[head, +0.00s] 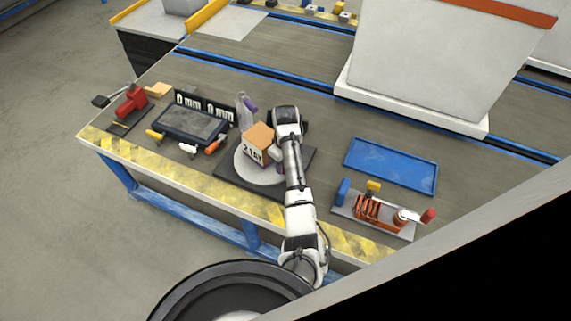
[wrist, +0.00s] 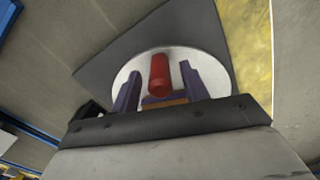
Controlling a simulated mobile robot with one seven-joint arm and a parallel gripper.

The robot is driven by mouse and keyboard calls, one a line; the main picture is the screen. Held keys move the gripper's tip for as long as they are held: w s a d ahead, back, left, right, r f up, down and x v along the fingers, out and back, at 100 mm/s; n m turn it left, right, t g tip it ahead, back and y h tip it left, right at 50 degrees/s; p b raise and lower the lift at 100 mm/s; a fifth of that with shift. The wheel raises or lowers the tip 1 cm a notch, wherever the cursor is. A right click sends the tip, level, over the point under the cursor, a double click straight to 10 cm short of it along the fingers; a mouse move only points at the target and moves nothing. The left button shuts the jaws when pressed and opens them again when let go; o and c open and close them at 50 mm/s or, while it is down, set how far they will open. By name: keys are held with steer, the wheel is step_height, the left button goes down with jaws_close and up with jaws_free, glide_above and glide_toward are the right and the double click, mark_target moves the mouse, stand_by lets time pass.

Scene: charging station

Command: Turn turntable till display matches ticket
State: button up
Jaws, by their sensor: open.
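The turntable is a pale round disc (head: 258,168) on a dark square base (head: 231,169); the disc also shows in the wrist view (wrist: 213,75). A red peg (wrist: 158,72) stands on it, hidden behind my arm in the head view. My gripper (wrist: 160,69) is open over the disc, its two purple fingers on either side of the peg, with gaps showing. An orange-brown block with dark print on its pale front (head: 258,144) sits at the disc, beside my gripper. Black displays (head: 205,107) seem to read "0 mm" twice. I cannot identify the ticket.
A dark tablet-like panel (head: 190,124) and small tools lie left of the turntable. A red tool (head: 130,103) is at the far left. A blue tray (head: 391,165) and a fixture with orange coils (head: 370,208) are on the right. A large grey box (head: 440,70) stands behind.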

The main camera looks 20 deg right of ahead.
steer(key=shift+f, duration=0.75)
jaws_close()
